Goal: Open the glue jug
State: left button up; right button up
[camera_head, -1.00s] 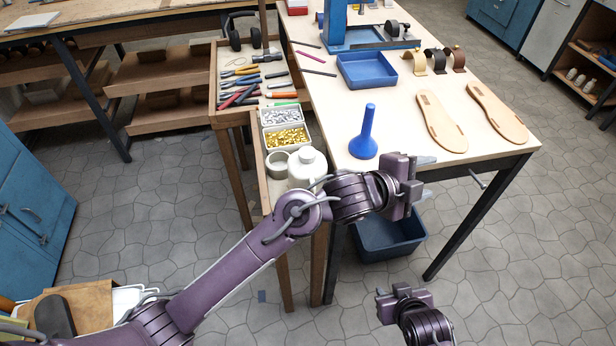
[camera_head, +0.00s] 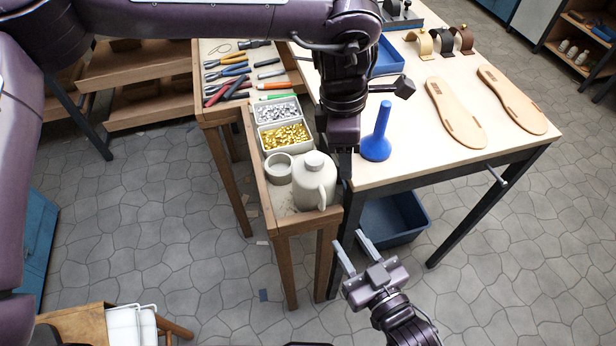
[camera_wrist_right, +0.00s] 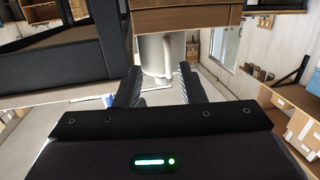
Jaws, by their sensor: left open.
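The white glue jug (camera_head: 312,190) stands upright in the wooden side tray, with its rounded cap (camera_head: 314,160) on top and its handle facing the front. My left gripper (camera_head: 344,164) points down just right of the jug and appears apart from it; it is open, its fingers partly hidden by its own body. My right gripper (camera_head: 350,242) is lower, in front of the tray, open and empty, fingers pointing up toward the jug. In the right wrist view the jug (camera_wrist_right: 154,54) appears upside down beyond the spread fingers (camera_wrist_right: 159,86).
A round pale pot (camera_head: 278,171) stands left of the jug. Bins of gold (camera_head: 284,136) and silver (camera_head: 278,112) hardware lie behind. A blue funnel-shaped object (camera_head: 377,145) and two soles (camera_head: 455,115) are on the table. A dark blue bin (camera_head: 397,220) is under the table.

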aim_at(324, 207)
pick_arm(q)
jog(key=shift+t+y, duration=0.3)
jog(key=shift+y, duration=0.5)
jog(key=w+a+r, duration=0.1)
jog(key=a, duration=0.1)
jog(key=w+a+r, duration=0.2)
jog(key=a, duration=0.1)
jog(key=shift+w+a+r, duration=0.1)
jog(key=shift+a+r, duration=0.25)
jog(key=shift+d, duration=0.1)
pick_arm(e)
jog(key=shift+t+y, duration=0.3)
jog(key=shift+y, duration=0.1)
jog(key=x, duration=0.2)
jog(key=r+x, duration=0.1)
jog(key=x, duration=0.2)
jog(key=a+x, duration=0.1)
jog(key=x, duration=0.2)
jog(key=shift+s+r, duration=0.2)
jog(key=shift+s, duration=0.05)
grip_shut()
